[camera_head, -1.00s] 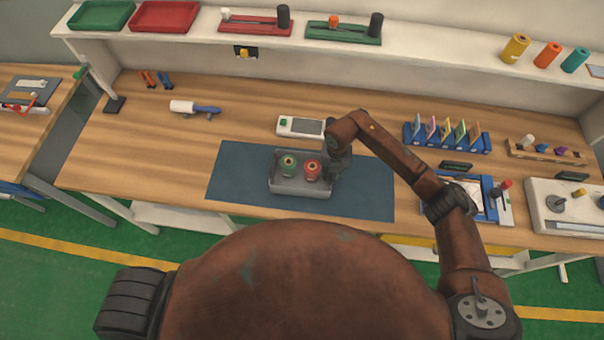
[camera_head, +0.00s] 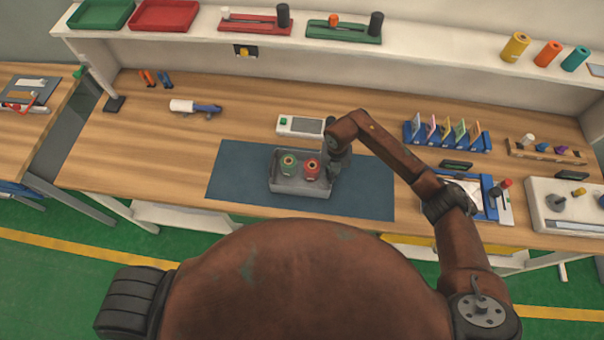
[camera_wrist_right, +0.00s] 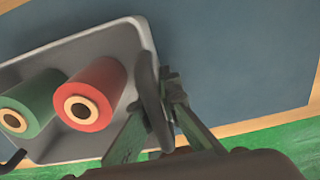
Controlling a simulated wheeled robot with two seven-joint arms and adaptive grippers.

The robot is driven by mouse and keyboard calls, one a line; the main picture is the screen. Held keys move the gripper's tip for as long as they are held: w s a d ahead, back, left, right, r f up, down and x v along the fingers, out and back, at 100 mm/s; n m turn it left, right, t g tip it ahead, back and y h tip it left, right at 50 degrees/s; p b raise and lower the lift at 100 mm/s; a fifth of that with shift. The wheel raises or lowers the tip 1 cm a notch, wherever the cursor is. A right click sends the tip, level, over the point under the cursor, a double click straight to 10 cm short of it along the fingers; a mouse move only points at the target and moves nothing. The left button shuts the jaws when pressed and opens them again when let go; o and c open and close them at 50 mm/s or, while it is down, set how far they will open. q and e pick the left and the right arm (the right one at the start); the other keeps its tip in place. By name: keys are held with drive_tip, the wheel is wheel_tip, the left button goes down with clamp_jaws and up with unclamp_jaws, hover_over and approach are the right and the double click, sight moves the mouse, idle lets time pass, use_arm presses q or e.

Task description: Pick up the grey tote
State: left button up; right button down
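The grey tote (camera_head: 300,187) is a shallow open box on the blue-grey mat. A green spool (camera_head: 289,165) and a red spool (camera_head: 312,167) stand inside it. My right gripper (camera_head: 333,168) is at the tote's right end. In the right wrist view, the right gripper (camera_wrist_right: 160,85) has its fingers close together at the right wall of the tote (camera_wrist_right: 100,40), with the rim running between them. The lower part of that wall is hidden by the fingers. The tote rests level on the mat. My left gripper is not in view.
The mat (camera_head: 235,180) has clear room left and right of the tote. A blue rack (camera_head: 447,139) and a blue-edged tray (camera_head: 470,190) are to the right. A shelf (camera_head: 420,40) spans the back.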

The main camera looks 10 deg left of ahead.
drive_tip(key=shift+r, duration=0.2)
idle(0.6)
drive_tip(key=shift+w+r, duration=0.1)
drive_tip(key=shift+r, duration=0.4)
drive_tip(key=shift+r+b, duration=0.55)
drive_tip(key=shift+r, duration=0.35)
drive_tip(key=s+r, duration=0.4)
drive_tip(key=r, duration=0.1)
drive_tip(key=shift+s+a+r+b, duration=0.15)
drive_tip(key=shift+s+a+b, duration=0.1)
drive_tip(key=shift+b, duration=0.05)
drive_tip(key=s+r+b, duration=0.1)
drive_tip(key=s+r, duration=0.3)
drive_tip(key=s, duration=0.5)
drive_tip(key=shift+s+a+r, duration=0.3)
drive_tip(key=shift+s, duration=0.05)
drive_tip(key=shift+w, duration=0.1)
drive_tip(key=b, duration=0.6)
approach(331, 179)
drive_tip(key=shift+w+d+f, duration=0.1)
drive_tip(key=shift+w+f, duration=0.25)
drive_tip(key=shift+w, duration=0.4)
drive_tip(key=shift+w+f, duration=0.35)
drive_tip(key=shift+w, duration=0.4)
drive_tip(key=shift+w+d+f, duration=0.1)
drive_tip(key=shift+w+f, duration=0.25)
drive_tip(key=shift+w, duration=0.4)
